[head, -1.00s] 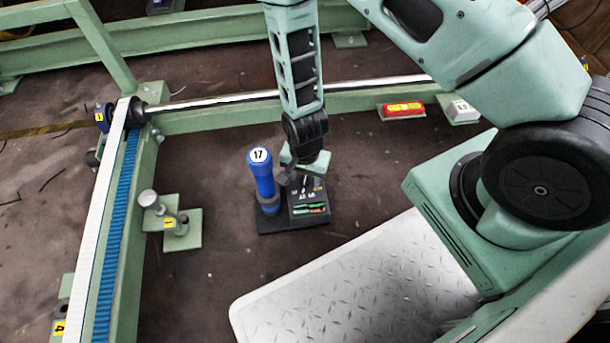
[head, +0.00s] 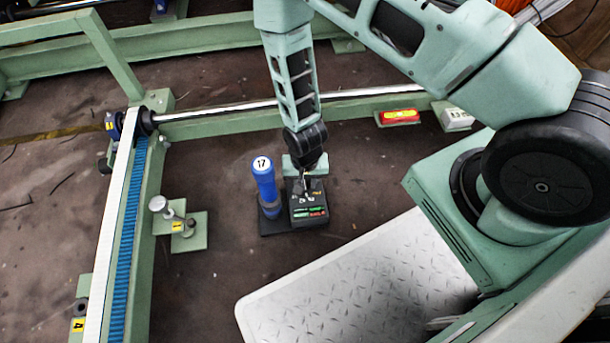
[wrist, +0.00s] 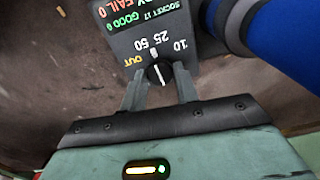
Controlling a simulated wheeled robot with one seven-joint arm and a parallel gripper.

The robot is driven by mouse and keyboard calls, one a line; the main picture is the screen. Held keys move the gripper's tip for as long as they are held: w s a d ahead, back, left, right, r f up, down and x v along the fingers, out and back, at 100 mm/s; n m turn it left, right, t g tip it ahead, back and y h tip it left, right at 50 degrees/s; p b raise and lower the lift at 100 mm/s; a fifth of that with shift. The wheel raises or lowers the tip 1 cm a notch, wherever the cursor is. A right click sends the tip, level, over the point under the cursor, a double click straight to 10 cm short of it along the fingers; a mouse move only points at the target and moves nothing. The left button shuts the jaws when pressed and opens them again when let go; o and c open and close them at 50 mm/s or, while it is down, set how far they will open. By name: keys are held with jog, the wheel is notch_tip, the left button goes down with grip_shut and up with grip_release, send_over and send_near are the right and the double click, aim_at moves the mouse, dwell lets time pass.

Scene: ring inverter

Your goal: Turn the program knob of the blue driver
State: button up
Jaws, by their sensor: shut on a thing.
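The blue driver (head: 264,182), with a white cap marked 17, stands upright in a dark base at the left of a black control box (head: 309,214). In the wrist view the driver (wrist: 290,35) shows at the upper right, beside the box's face (wrist: 165,25). The black program knob (wrist: 158,72) has a white pointer line, with printed numbers and the word OUT around it. My gripper (wrist: 160,88) has one finger on each side of the knob and is shut on it. In the head view my gripper (head: 308,182) is over the box and hides the knob.
A green rail frame (head: 130,190) with a blue rack runs at the left. A small green plate with posts (head: 182,226) stands left of the driver. A metal tread plate (head: 370,285) lies in front. A red block (head: 400,117) sits at the back right.

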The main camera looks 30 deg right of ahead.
jog(key=shift+n+p, duration=1.25)
jog(key=shift+n, duration=0.45)
jog(key=o, duration=1)
jog(key=shift+c, duration=0.2)
notch_tip(320, 180, up, 17)
jog(key=p, duration=0.8)
jog(key=shift+r, duration=0.2)
